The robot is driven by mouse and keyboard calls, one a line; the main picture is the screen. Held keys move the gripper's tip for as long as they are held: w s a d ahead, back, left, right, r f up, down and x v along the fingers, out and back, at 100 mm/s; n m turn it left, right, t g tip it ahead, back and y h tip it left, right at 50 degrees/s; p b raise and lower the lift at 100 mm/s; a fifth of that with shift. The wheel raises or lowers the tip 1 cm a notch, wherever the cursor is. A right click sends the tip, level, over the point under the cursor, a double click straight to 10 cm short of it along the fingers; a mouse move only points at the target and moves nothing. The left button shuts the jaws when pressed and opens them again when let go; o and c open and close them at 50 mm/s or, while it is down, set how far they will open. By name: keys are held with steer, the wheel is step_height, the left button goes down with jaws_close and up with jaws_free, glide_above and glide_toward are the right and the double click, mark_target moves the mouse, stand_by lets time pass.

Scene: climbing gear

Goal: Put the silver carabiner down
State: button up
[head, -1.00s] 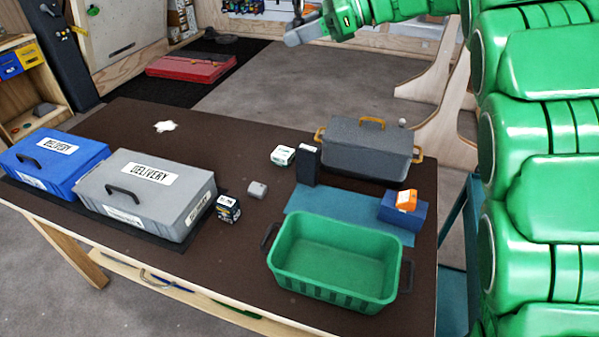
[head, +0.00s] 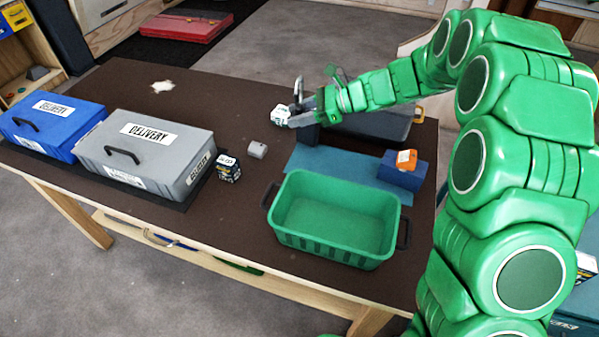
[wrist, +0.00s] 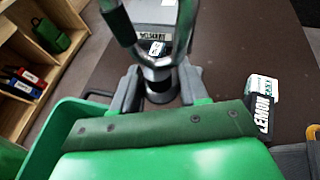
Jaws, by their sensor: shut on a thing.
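In the head view only a thin grey piece stands up at the gripper tip, too small to make out clearly. The gripper also shows in the wrist view (wrist: 160,88), with its jaws around the loop's lower end.
A green bin (head: 300,238) stands front right, near a blue box (head: 400,172) on a teal mat. A white box (head: 281,115) is by my gripper. The back-left tabletop is mostly clear.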

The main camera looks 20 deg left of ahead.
mark_target(299, 167)
step_height(299, 167, down, 20)
steer(key=shift+r, duration=0.1)
stand_by(0.8)
steer(key=shift+f, duration=0.25)
steer(key=o, duration=1.3)
steer(key=shift+r, duration=0.15)
steer(key=shift+w+d+r, duration=0.1)
steer(key=shift+v, duration=3.65)
